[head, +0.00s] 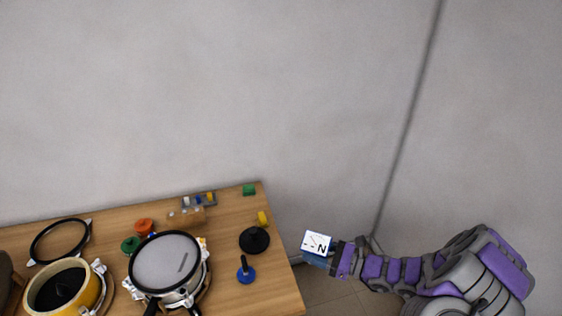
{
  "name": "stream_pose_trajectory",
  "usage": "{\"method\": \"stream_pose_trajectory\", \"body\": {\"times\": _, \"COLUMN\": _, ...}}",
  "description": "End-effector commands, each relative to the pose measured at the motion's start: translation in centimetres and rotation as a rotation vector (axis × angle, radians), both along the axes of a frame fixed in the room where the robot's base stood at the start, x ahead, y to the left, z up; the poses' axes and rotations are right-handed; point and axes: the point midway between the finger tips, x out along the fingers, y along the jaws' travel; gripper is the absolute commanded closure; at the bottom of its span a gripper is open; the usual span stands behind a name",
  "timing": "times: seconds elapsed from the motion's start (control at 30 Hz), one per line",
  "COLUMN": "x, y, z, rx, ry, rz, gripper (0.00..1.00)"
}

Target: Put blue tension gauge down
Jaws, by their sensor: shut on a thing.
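The blue tension gauge (318,244) has a white square face with a dark needle and marks, and a blue lower part. It is held in the air just right of the wooden table's right edge. My gripper (335,258) is shut on the gauge at the end of my purple and grey arm, which reaches in from the right. The fingertips are mostly hidden by the gauge and too small to make out well. The wooden table (285,290) fills the lower left.
A drum with a pale mesh head (160,262), a yellow drum (85,290) and a black hoop (35,245) stand left.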

Motion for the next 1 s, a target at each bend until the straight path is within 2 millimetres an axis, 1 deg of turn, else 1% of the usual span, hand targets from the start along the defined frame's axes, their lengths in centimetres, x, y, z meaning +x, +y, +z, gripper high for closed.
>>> {"method": "stream_pose_trajectory", "body": {"times": 0.03, "x": 1.3, "y": -0.6, "z": 1.6, "rx": -0.002, "ry": -0.008, "rz": -0.035, "gripper": 1.0}}
{"method": "stream_pose_trajectory", "body": {"times": 0.1, "x": 2.9, "y": -1.5, "z": 3.5, "rx": -0.001, "ry": -0.008, "rz": -0.081, "gripper": 1.0}}
{"method": "stream_pose_trajectory", "body": {"times": 0.23, "x": 5.0, "y": -2.7, "z": 6.2, "rx": 0.002, "ry": -0.006, "rz": -0.146, "gripper": 1.0}}
{"method": "stream_pose_trajectory", "body": {"times": 0.33, "x": 6.0, "y": -3.4, "z": 7.7, "rx": 0.002, "ry": -0.004, "rz": -0.178, "gripper": 1.0}}
{"method": "stream_pose_trajectory", "body": {"times": 0.57, "x": 6.9, "y": -4.0, "z": 9.1, "rx": 0.002, "ry": 0.002, "rz": -0.239, "gripper": 1.0}}
{"method": "stream_pose_trajectory", "body": {"times": 0.7, "x": 7.3, "y": -4.1, "z": 9.9, "rx": 0.006, "ry": 0.003, "rz": -0.338, "gripper": 1.0}}
{"method": "stream_pose_trajectory", "body": {"times": 0.83, "x": 7.5, "y": -4.2, "z": 10.0, "rx": 0.009, "ry": 0.008, "rz": -0.463, "gripper": 1.0}}
{"method": "stream_pose_trajectory", "body": {"times": 1.0, "x": 7.3, "y": -4.2, "z": 9.4, "rx": 0.004, "ry": 0.009, "rz": -0.584, "gripper": 1.0}}
